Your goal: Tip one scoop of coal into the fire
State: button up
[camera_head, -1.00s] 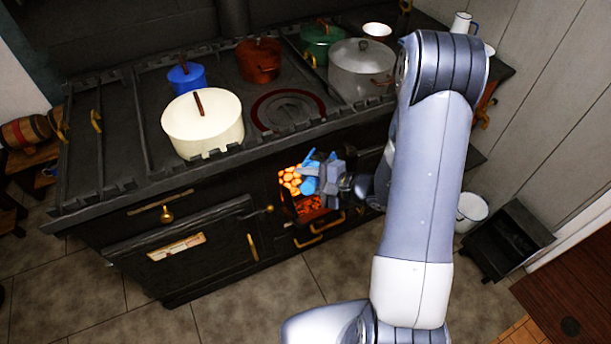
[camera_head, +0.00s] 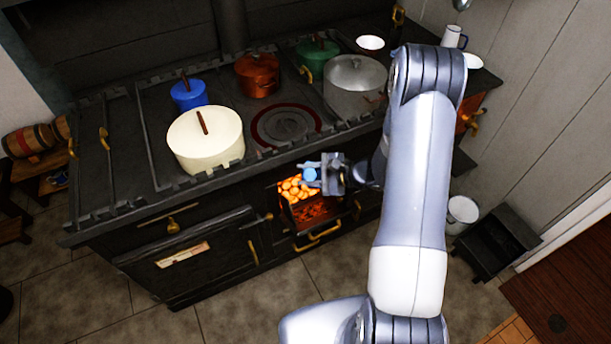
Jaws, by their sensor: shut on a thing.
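The fire (camera_head: 309,212) glows orange in an open firebox at the front of the black stove (camera_head: 215,222), with bright lumps (camera_head: 294,188) at its upper left. My gripper (camera_head: 316,172) is at the top of this opening. It is shut on a small blue thing (camera_head: 310,175), which looks like part of the scoop. Only a rounded blue end shows clearly; the rest is hidden by the gripper or too small to make out. I cannot tell whether any coal is in it.
A cream pot (camera_head: 205,145), a blue pot (camera_head: 188,97), a copper pot (camera_head: 257,80), a green pot (camera_head: 316,52) and a grey pot (camera_head: 354,88) stand on the stove. A white bucket (camera_head: 462,213) and a dark open box (camera_head: 496,243) stand on the floor at right.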

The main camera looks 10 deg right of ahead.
jog(key=shift+w+d+r+m, duration=0.3)
jog(key=shift+w+r, duration=0.1)
jog(key=shift+w, duration=0.25)
jog(key=shift+w+d+r+m+g+y+p, duration=0.2)
jog(key=shift+w+r+m+g, duration=0.15)
jog(key=shift+w, duration=0.2)
jog(key=shift+w+d+r+m+g+y+p, duration=0.1)
jog(key=shift+w+d+r+m+g+p, duration=0.2)
jog(key=shift+w, duration=0.25)
jog(key=shift+a+m, duration=0.1)
jog(key=shift+m, duration=0.15)
